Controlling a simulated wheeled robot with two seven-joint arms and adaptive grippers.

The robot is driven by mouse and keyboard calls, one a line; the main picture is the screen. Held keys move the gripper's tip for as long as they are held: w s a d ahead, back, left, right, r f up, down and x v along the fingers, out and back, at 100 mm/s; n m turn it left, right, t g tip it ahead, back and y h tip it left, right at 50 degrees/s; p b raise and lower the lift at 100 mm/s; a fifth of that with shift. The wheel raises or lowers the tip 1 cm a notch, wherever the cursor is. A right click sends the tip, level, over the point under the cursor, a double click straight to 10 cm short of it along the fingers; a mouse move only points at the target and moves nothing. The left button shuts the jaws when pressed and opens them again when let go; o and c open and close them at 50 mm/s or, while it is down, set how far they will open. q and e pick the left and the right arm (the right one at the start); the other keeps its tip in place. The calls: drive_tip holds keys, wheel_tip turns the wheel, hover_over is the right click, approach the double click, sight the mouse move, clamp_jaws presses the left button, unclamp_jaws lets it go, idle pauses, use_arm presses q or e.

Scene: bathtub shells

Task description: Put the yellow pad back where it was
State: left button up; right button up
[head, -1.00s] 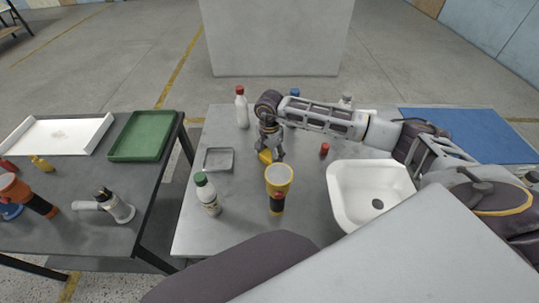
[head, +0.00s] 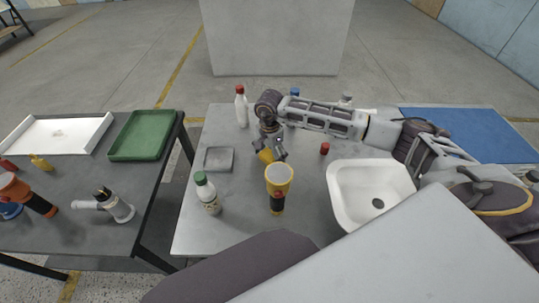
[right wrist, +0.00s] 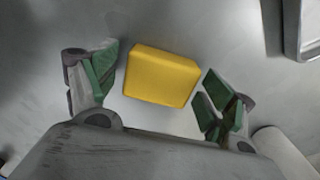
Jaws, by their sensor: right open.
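The yellow pad (right wrist: 162,77) is a small block that lies flat on the grey table, between and just beyond the open fingers in the right wrist view. In the head view the pad (head: 265,155) is partly hidden by my right gripper (head: 271,156). My right gripper (right wrist: 159,98) is open, with green-padded fingers on either side of the pad and a visible gap at each side. My left gripper is not in view.
A small grey tray (head: 218,160) lies left of the pad. A yellow and black flashlight (head: 278,190), a green-capped bottle (head: 207,193), a red-capped bottle (head: 242,107), a red cap (head: 325,148) and a white basin (head: 371,193) stand around it. A side table (head: 70,232) is at left.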

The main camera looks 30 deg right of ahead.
sight(269, 154)
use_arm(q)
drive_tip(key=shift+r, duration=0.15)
use_arm(e)
drive_tip(key=shift+r, duration=0.15)
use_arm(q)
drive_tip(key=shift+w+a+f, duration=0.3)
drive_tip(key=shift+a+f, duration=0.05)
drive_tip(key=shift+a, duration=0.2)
use_arm(e)
wheel_tip(269, 154, up, 12)
